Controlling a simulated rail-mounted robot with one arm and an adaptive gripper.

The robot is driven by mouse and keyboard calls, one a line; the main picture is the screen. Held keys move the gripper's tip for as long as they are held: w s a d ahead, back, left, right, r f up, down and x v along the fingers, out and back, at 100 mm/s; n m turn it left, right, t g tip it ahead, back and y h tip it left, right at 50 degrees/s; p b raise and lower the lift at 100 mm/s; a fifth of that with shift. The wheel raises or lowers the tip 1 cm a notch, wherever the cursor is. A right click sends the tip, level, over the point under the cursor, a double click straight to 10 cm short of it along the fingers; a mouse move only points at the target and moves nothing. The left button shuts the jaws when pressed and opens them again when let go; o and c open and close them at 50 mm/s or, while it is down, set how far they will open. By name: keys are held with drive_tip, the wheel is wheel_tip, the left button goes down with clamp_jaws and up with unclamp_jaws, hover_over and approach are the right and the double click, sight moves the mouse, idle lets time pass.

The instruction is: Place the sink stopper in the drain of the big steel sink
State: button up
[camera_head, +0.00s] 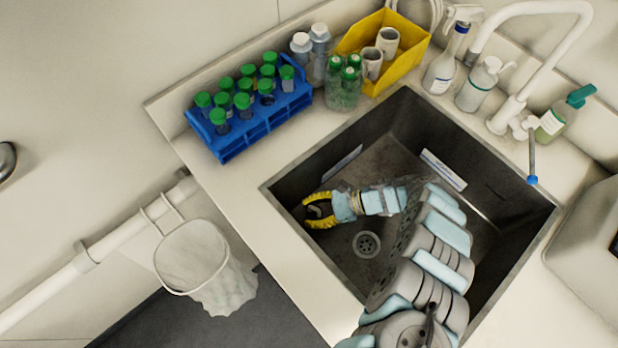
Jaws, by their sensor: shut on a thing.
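The big steel sink (478,283) is a dark grey basin set in the pale counter. Its round drain (367,244) shows in the sink floor, uncovered, with small holes. My gripper (311,210) has yellow fingers and is over the left part of the sink, near its left wall, up and left of the drain in the picture. It is shut on a small dark thing, which I take to be the sink stopper (318,208); the stopper is mostly hidden between the fingers. Its height above the sink floor is hard to tell.
A blue rack (232,152) of green-capped tubes, several bottles and a yellow bin (413,52) stand behind the sink. A white faucet (505,114) rises at the back right. A lined waste basket (193,258) hangs at the left. My arm crosses the sink's right part.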

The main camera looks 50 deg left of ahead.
sight(301, 220)
drive_tip(key=shift+s+f, duration=0.15)
drive_tip(key=shift+f, duration=1.35)
drive_tip(key=shift+a+f, duration=0.15)
drive_tip(key=shift+f, duration=0.9)
drive_tip(key=shift+f+b, duration=0.6)
drive_tip(key=shift+f, duration=0.1)
drive_tip(key=o, duration=0.7)
drive_tip(key=shift+w, duration=0.2)
drive_tip(key=o, duration=0.5)
drive_tip(key=shift+w+a, duration=0.1)
